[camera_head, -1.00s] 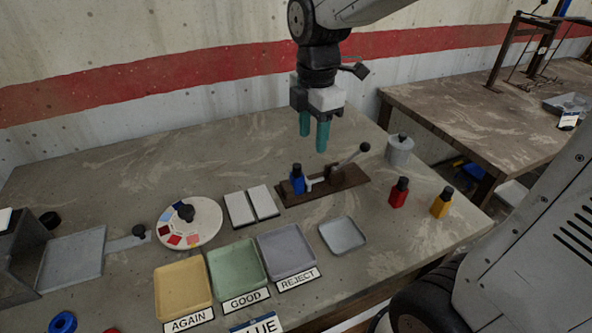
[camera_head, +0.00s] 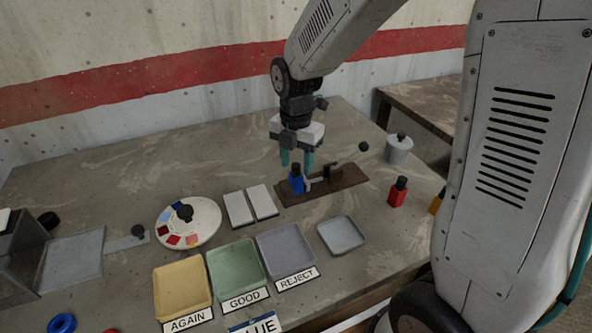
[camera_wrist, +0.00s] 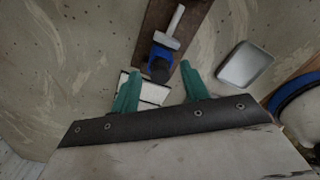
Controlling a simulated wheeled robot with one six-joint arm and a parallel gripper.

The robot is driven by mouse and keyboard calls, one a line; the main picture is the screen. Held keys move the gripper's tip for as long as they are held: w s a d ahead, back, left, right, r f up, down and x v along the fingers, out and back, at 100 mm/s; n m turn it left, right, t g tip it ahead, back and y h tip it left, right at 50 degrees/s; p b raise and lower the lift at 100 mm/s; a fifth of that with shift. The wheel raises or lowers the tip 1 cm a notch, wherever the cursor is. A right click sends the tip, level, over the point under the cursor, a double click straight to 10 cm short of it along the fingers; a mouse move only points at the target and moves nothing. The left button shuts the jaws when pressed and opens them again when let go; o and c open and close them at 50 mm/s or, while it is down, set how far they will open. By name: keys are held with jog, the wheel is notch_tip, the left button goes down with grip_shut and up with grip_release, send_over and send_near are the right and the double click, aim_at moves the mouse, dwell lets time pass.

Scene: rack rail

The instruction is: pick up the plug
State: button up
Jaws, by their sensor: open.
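A blue plug (camera_head: 296,184) with a dark top stands upright at the left end of a brown wooden board (camera_head: 345,179), against a metal clamp with a lever. My gripper (camera_head: 296,164) is open and empty, its teal fingers pointing down just above and behind the blue plug. In the wrist view the blue plug (camera_wrist: 164,56) shows just beyond and between the fingertips (camera_wrist: 160,78), dark top toward me. I cannot tell whether either finger touches it. A similar red plug (camera_head: 398,193) stands on the table at right. A yellow one (camera_head: 436,203) is partly hidden by my arm.
Two white blocks (camera_head: 238,209) and a round colour palette (camera_head: 188,222) lie left of the board. AGAIN, GOOD and REJECT trays (camera_head: 286,250) and a small grey tray (camera_head: 341,235) lie in front. A grey canister (camera_head: 398,149) stands behind right. The back left table is clear.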

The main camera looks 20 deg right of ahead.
grip_shut()
dwell(0.3)
